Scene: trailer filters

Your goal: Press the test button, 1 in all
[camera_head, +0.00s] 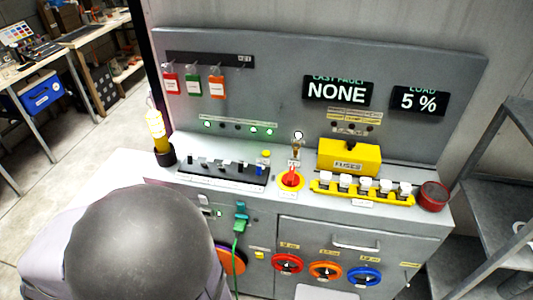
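The test button cannot be told for certain, as the labels are too small to read. A small yellow button-like piece (266,154) sits at the right back end of the dark switch strip (205,171) on the grey console top. A small pale green spot (218,213) shows on the front face, left of a teal plug (241,209). My gripper is not in view. A large grey rounded part of my own arm (135,245) fills the lower left and hides part of the console front.
A lit yellow beacon (157,125) stands left. Red, orange and blue valves (365,276) line the front. Grey shelves (498,175) stand right.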

